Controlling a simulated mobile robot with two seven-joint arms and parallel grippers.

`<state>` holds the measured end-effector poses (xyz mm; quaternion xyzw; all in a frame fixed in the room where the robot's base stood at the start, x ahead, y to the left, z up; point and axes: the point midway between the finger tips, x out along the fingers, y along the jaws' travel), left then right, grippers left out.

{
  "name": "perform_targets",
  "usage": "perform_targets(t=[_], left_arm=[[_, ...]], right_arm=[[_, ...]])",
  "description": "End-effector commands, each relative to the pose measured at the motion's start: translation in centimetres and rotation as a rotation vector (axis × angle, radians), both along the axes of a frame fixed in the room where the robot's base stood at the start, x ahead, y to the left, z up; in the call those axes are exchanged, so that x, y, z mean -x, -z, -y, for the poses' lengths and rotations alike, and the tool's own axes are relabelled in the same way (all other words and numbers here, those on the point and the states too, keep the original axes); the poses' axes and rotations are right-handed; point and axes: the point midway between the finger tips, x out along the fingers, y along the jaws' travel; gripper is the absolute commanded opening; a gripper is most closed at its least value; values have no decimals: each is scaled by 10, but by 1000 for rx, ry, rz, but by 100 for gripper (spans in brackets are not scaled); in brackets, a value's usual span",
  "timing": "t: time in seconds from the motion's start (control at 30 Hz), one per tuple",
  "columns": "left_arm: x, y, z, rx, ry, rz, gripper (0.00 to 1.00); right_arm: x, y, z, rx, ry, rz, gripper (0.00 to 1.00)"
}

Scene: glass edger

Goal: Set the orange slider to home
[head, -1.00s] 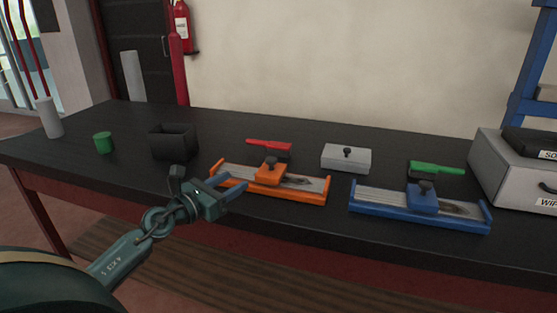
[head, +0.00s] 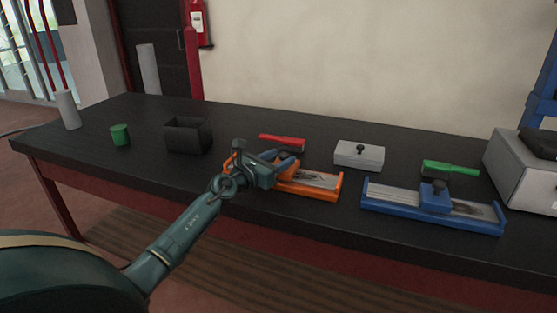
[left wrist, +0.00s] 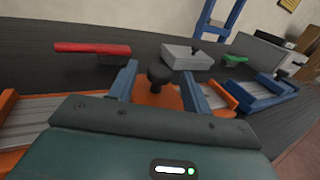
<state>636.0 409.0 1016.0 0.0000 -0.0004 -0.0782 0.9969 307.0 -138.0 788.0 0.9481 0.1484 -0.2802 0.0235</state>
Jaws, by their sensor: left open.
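The orange slider is a block with a dark knob (left wrist: 160,76) on top, riding on a rail in an orange-ended frame (head: 318,189). In the left wrist view the orange block (left wrist: 158,96) shows between the blue fingers. My left gripper (head: 282,167) is open at the orange slider, with one finger (left wrist: 125,80) on each side of the knob; I cannot tell if they touch it. In the head view the gripper hides most of the block and the left part of the rail. My right gripper is not in view.
A blue slider fixture (head: 432,208) stands to the right. Behind are a red-handled tool (head: 283,143), a grey lidded box (head: 359,155) and a green-handled tool (head: 450,168). The table front is clear.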

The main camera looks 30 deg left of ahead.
Motion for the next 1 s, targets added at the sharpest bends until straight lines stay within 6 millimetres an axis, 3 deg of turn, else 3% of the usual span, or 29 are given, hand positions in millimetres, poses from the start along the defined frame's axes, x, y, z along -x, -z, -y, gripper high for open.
perform_targets(t=[0.3, 0.87, 1.0], left_arm=[[-2, 0, 0, 0, 0, -1, 48], [-2, 0, 0, 0, 0, -1, 2], [-2, 0, 0, 0, 0, -1, 0]], right_arm=[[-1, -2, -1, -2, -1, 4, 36], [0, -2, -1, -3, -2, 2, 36], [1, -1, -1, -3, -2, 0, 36]])
